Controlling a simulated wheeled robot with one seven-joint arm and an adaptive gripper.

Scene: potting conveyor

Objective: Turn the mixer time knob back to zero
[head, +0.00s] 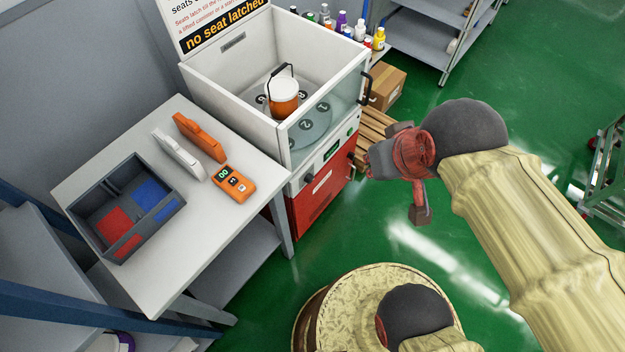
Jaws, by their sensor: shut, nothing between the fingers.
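The mixer (320,195) is a white cabinet with a red lower front and an open top. Its narrow front panel (330,158) carries a small dark display and a dark round knob (308,177) near its left end. The knob's label and pointer are too small to read, so I cannot tell its setting or whether it is the time knob. My gripper (373,168) is to the right of the panel, apart from it, with its fingers shut and empty. The view is too coarse to show the fingertips clearly.
An orange and white canister (284,98) stands in the mixer's numbered well. A sign above reads "no seat latched". A grey table (160,255) at left holds a divided bin (127,208), orange and white items and an orange handheld meter (233,182). Green floor is clear in front.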

